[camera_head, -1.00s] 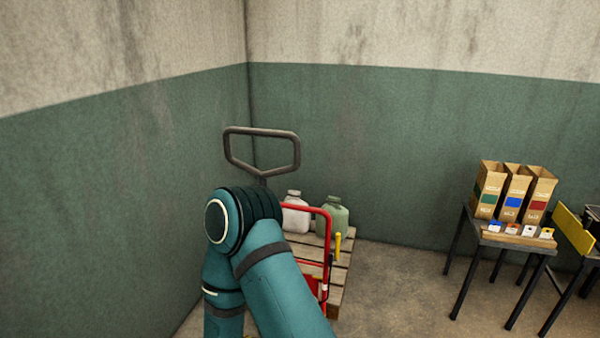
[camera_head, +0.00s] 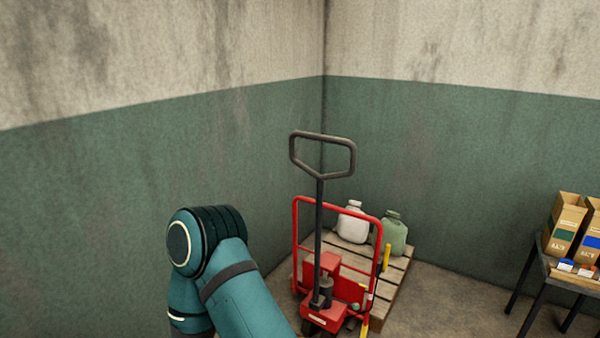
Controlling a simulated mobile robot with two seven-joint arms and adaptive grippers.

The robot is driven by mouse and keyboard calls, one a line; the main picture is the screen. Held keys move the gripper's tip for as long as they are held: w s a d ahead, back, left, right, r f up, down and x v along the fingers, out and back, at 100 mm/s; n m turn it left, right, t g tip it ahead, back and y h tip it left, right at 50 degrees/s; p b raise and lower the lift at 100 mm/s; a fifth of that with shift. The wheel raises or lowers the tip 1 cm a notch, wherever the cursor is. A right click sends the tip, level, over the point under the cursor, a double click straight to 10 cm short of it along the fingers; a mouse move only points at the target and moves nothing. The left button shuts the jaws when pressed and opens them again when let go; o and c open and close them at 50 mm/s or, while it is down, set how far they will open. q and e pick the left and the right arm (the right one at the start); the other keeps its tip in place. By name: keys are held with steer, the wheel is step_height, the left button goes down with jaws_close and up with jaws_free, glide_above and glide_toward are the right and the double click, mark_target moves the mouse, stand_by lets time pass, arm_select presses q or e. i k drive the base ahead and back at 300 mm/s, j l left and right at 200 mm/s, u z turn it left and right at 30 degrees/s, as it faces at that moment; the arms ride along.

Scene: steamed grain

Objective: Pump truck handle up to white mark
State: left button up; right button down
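The pump truck (camera_head: 322,262) is red and stands near the room corner, partly in front of a wooden pallet. Its dark handle (camera_head: 319,205) rises upright from the red base and ends in a grey loop grip (camera_head: 323,172). A yellow upright piece (camera_head: 386,257) stands at the right of the red frame. I cannot make out a white mark on the truck with certainty. My teal arm is in the lower left, left of the truck and apart from the handle in the picture. Neither gripper is in view.
The wooden pallet (camera_head: 398,262) carries a white jug (camera_head: 353,224) and a green jug (camera_head: 394,234). A dark-legged table (camera_head: 535,285) with cardboard boxes (camera_head: 564,226) stands at the right. Walls close off the back and left. Bare floor lies between pallet and table.

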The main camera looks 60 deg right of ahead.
mark_target(320, 178)
steer(key=l+u, duration=0.25)
steer(key=k+l+u, duration=0.1)
steer(key=l+u, duration=0.2)
steer(key=k+l, duration=0.1)
steer(key=l, duration=0.3)
steer(key=k+l, duration=0.15)
steer(key=l, duration=0.3)
steer(key=k+l, duration=0.1)
steer(key=l, duration=0.3)
steer(key=k+l, duration=0.1)
steer(key=l, duration=0.3)
steer(key=k+l, duration=0.15)
steer(key=l, duration=0.25)
steer(key=k+l, duration=0.1)
steer(key=l, duration=0.35)
steer(key=k+l, duration=0.15)
steer(key=l, duration=0.25)
